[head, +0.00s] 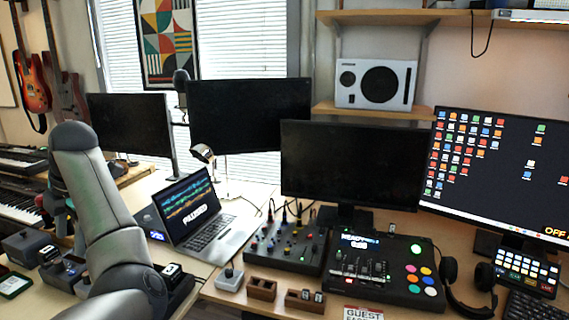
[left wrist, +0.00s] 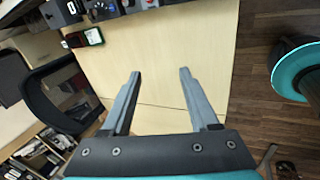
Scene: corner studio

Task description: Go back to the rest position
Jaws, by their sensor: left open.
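My left arm (head: 95,205) rises from the bottom of the head view and bends at the upper left. My left gripper (left wrist: 160,73) shows clearly in the left wrist view, with its two grey fingers spread apart. Nothing is between the fingers. A bare stretch of light wooden desk (left wrist: 165,45) lies beyond the fingertips. In the head view the arm hides most of that gripper and part of the desk's left side. My right gripper is in neither view.
A laptop (head: 200,222), a mixer (head: 287,243) and a black control deck (head: 385,270) stand on the desk. Several small devices crowd the left side near my arm.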

